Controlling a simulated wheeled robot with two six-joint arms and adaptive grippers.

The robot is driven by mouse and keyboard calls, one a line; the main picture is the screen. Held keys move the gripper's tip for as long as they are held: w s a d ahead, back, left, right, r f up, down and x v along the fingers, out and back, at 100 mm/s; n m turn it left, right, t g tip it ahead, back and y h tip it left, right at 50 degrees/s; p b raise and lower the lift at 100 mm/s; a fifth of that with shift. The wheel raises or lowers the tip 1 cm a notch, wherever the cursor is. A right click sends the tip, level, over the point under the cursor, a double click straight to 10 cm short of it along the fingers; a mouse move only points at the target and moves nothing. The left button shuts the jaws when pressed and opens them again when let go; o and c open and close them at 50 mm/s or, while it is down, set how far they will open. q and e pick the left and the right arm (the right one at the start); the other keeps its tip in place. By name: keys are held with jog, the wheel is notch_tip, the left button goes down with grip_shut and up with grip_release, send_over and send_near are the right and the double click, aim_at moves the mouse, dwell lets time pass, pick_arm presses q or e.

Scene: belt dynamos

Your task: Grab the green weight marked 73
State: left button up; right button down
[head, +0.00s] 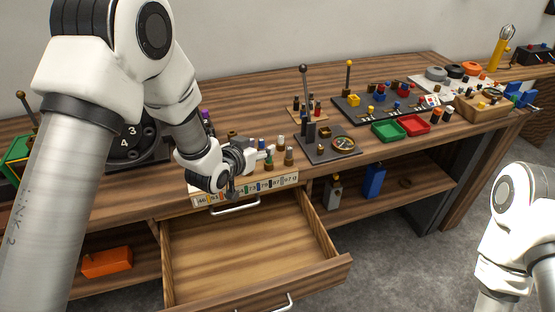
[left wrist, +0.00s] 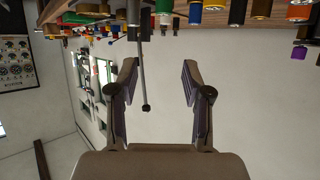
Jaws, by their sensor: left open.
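A rack with a white number strip (head: 245,189) stands at the table's front edge, above the open drawer; 73 is among its numbers. Several small weights stand on it, among them a brown one (head: 289,157). My left gripper (head: 245,165) is over the rack's left part. In the left wrist view its two fingers (left wrist: 158,82) are apart with nothing between them. That view is upside down, with small coloured pieces along its top edge. My right gripper is out of view.
An empty drawer (head: 245,250) is pulled out below the rack. A lever stand (head: 325,148) is right of the rack, with green (head: 388,131) and red (head: 415,123) trays beyond. A dark dial box (head: 130,140) is at left. A shelf below holds a blue block (head: 374,181).

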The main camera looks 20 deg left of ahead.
aim_at(269, 161)
pick_arm(q)
jog(key=f, duration=0.1)
jog(key=w+f+b, duration=0.1)
jog(key=f, duration=0.1)
jog(key=f+b, duration=0.1)
jog(key=shift+w+d+f, duration=0.2)
jog(key=shift+w+f, duration=0.05)
jog(key=shift+f, duration=0.15)
jog(key=shift+w+f, duration=0.1)
jog(key=shift+w, duration=0.2)
jog(key=p+x, duration=0.1)
jog(key=x, duration=0.3)
jog(key=shift+s+a+f, duration=0.1)
jog(key=shift+a+f, duration=0.1)
jog(key=shift+f, duration=0.1)
jog(key=shift+c, duration=1.3)
grip_shut()
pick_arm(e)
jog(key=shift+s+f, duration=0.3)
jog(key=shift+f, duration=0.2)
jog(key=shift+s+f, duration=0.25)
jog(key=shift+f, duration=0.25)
